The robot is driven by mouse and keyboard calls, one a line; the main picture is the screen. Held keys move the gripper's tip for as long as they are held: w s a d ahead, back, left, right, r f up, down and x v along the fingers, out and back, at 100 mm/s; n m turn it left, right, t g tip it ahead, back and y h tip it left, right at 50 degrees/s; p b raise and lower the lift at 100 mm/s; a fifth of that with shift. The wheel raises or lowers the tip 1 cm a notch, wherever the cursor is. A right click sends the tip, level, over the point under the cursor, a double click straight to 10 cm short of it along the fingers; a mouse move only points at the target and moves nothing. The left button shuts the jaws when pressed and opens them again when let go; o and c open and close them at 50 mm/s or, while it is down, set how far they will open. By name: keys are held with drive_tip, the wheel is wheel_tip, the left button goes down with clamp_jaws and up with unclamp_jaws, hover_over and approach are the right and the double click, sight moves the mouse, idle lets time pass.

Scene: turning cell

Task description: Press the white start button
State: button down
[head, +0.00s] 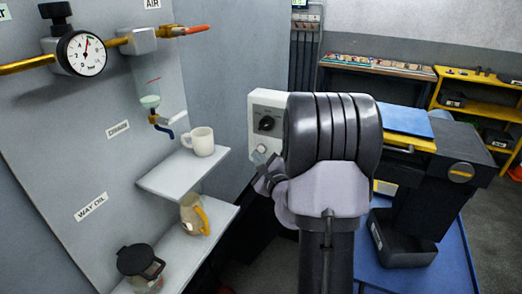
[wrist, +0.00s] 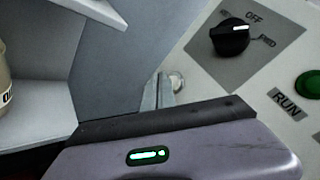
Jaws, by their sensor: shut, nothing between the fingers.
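The white start button (wrist: 177,81) is a small round pale knob on the face of the light grey control box (head: 284,96). In the head view the button (head: 262,149) sits below the black selector knob. My gripper (wrist: 160,92) is shut and empty, its fingertips right beside the button in the wrist view. In the head view my gripper (head: 262,160) is just below the button, with my wrist covering the box's right part. I cannot tell whether the fingertips touch the button.
The black selector knob (wrist: 231,38) is above the button, and a green button (wrist: 309,85) with a RUN label (wrist: 287,104) is to the right. Left of the box are shelves (head: 180,178) with a white mug (head: 202,141) and a yellow-handled jug (head: 194,214).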

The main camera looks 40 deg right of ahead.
drive_tip(key=shift+d, duration=0.1)
drive_tip(key=shift+w+d, duration=0.2)
drive_tip(key=shift+d, duration=0.15)
